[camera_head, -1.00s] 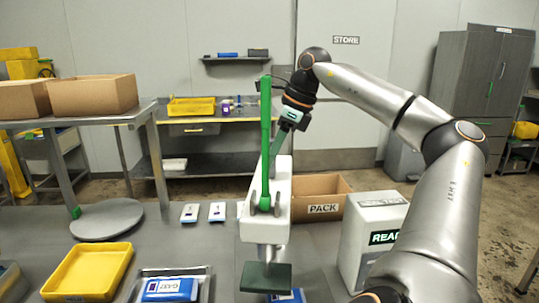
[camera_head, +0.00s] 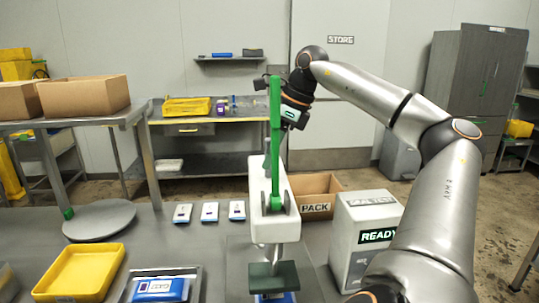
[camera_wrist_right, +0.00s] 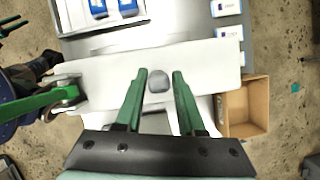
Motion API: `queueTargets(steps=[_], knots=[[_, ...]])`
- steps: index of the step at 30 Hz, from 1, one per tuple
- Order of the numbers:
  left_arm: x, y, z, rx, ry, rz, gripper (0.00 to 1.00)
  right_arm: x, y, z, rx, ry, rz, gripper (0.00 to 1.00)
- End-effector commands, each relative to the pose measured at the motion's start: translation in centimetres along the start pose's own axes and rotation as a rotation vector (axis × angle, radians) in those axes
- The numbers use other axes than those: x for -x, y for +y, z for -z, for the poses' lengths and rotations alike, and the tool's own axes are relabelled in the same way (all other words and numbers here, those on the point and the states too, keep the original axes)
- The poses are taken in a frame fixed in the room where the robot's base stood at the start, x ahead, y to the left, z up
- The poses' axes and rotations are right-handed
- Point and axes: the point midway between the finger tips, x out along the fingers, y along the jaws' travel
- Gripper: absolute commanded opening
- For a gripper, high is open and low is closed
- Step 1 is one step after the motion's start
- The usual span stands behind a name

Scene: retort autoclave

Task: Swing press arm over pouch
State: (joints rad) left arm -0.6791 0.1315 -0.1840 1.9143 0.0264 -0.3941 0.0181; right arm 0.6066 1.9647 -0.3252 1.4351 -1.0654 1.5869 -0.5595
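The press arm (camera_head: 274,222) is a white beam with a tall green lever (camera_head: 275,150) and a dark green press plate (camera_head: 273,277) at its near end. A blue-and-white pouch (camera_head: 276,298) lies below the plate, mostly hidden by it; whether they touch I cannot tell. In the right wrist view, the white beam (camera_wrist_right: 205,65) runs across under my right gripper (camera_wrist_right: 160,76). Its green fingers stand apart on both sides of a grey knob (camera_wrist_right: 158,82) on the beam. In the head view, the lever hides these fingertips. My left gripper is out of view.
A yellow tray (camera_head: 107,272) and a metal tray with a blue pouch (camera_head: 160,289) stand to the left. Several pouches (camera_head: 210,212) lie behind them. A PACK carton (camera_head: 317,208) and a white READY box (camera_head: 370,222) stand right of the press.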

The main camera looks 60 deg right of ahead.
Motion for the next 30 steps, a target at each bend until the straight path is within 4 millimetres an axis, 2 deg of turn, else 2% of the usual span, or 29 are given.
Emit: queueTargets(steps=[1,4,14,17,24,30], knots=[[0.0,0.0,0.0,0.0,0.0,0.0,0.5,0.0,0.0,0.0,0.001,-0.001,-0.001,0.45],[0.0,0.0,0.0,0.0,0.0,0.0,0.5,-0.1,0.1,-0.1,0.003,-0.002,-0.003,0.55],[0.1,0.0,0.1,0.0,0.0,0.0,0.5,0.4,0.1,-0.2,0.005,-0.005,-0.004,0.55],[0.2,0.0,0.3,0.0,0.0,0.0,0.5,1.8,0.1,-0.2,0.004,-0.004,-0.003,0.55],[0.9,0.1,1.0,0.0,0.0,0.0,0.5,7.0,0.0,-0.2,0.002,-0.003,-0.002,0.55],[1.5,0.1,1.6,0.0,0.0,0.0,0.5,10.7,0.0,-0.2,0.002,-0.002,-0.002,0.55]])
